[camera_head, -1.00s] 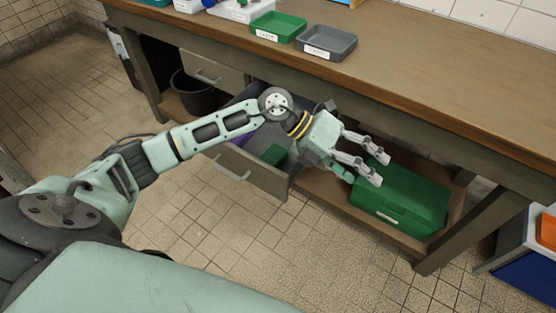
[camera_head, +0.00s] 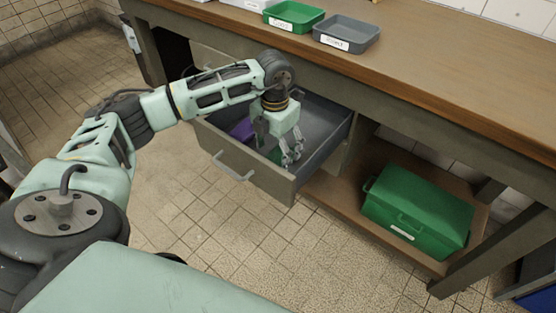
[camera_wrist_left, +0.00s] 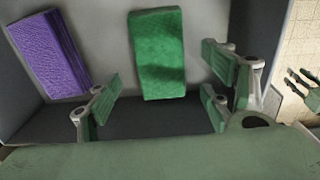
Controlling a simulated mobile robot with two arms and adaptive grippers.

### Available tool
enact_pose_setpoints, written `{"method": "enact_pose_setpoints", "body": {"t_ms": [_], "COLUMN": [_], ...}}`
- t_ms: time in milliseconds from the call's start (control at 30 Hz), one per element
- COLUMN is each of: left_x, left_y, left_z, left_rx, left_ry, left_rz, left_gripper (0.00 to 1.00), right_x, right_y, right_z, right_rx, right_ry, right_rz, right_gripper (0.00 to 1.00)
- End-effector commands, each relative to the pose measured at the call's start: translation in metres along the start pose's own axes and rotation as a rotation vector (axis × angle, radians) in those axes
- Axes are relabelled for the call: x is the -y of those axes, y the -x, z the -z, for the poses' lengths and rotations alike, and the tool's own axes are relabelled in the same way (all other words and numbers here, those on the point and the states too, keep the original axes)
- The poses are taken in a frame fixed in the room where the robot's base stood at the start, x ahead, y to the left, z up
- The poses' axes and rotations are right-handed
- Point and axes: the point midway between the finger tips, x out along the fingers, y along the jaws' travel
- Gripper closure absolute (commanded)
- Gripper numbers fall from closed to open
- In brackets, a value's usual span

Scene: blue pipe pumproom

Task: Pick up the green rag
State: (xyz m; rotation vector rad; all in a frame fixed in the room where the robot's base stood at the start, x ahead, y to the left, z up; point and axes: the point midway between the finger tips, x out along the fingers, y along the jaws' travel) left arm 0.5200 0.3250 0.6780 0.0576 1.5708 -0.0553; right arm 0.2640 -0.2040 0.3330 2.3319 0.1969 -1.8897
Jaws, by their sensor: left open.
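The green rag (camera_wrist_left: 157,55) lies flat on the floor of the open drawer (camera_head: 325,124), a folded rectangle seen clearly in the left wrist view. In the head view only a small part of the rag (camera_head: 275,154) shows behind my gripper. My left gripper (camera_head: 291,160) points down into the drawer, open and empty. In the left wrist view its fingers (camera_wrist_left: 160,95) stand apart on either side of the rag's near end. I cannot tell how high above the rag they are. My right gripper is not in view.
A purple cloth (camera_wrist_left: 49,52) lies left of the rag in the drawer; it also shows in the head view (camera_head: 241,130). The drawer front (camera_head: 245,172) and side walls surround the gripper. A green toolbox (camera_head: 418,210) sits on the lower shelf. Green (camera_head: 293,17) and grey (camera_head: 346,33) trays stand on the bench.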

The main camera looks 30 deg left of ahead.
Motion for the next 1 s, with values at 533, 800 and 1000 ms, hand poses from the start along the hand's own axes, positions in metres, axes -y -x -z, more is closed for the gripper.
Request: {"method": "enact_pose_setpoints", "body": {"t_ms": [533,800,1000], "left_x": [0.000,0.000,0.000], "left_y": [-0.028,-0.028,-0.028], "left_z": [-0.001,-0.001,-0.001], "left_rx": [0.001,0.001,0.001], "left_ry": [0.000,0.000,0.000], "left_rz": [0.001,0.001,0.001], "left_gripper": [0.38,0.62,0.75], "right_x": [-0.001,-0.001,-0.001], "right_y": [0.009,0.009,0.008], "right_z": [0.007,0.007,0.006], "right_rx": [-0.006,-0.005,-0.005], "right_ry": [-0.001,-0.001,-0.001], "right_rz": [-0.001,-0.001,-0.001], "right_gripper": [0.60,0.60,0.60]}}
